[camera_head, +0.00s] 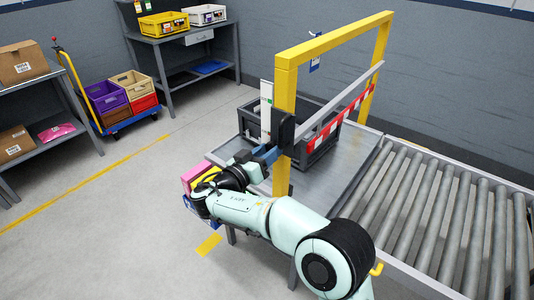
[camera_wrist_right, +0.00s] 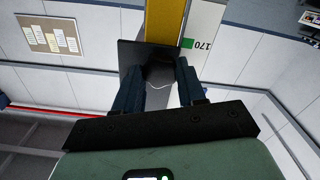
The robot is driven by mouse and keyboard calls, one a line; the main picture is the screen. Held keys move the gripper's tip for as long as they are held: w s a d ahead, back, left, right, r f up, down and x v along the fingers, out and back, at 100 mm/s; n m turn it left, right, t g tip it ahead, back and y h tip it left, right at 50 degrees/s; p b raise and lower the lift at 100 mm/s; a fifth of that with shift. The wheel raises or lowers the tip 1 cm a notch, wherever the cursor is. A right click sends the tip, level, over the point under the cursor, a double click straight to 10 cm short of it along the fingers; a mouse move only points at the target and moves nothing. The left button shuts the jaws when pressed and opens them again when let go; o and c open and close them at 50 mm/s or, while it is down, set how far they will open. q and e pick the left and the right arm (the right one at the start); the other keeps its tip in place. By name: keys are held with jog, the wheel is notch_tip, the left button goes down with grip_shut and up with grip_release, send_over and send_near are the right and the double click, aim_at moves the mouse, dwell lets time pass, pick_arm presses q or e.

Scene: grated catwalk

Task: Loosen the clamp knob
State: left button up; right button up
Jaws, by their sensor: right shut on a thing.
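A dark clamp block (camera_head: 287,130) sits on the yellow post (camera_head: 285,88) of the gantry frame, where the crossbar meets it. The right wrist view shows the block as a dark plate (camera_wrist_right: 133,56) with the yellow post (camera_wrist_right: 165,18) behind it. My right gripper (camera_head: 268,157) reaches the block from the left, its blue fingers (camera_wrist_right: 158,82) on either side of a dark part at the block. The knob itself is hard to tell from the dark block. My left gripper is not in view.
A white scale strip (camera_head: 266,108) stands beside the post. A red-and-white striped bar (camera_head: 343,116) hangs under the grey crossbar. A black crate (camera_head: 323,150) stands on the metal table (camera_head: 338,177), with a roller conveyor (camera_head: 440,205) to its right. Open floor lies left.

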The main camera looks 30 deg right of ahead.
jog(key=n+p, duration=0.5)
jog(key=n, duration=1.2)
jog(key=shift+r, duration=0.15)
jog(key=n+p, duration=0.2)
jog(key=n, duration=0.1)
jog(key=shift+p, duration=0.3)
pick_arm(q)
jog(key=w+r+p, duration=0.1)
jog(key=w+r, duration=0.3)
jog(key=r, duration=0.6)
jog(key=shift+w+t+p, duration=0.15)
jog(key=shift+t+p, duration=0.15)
pick_arm(e)
jog(key=shift+n, duration=1.4)
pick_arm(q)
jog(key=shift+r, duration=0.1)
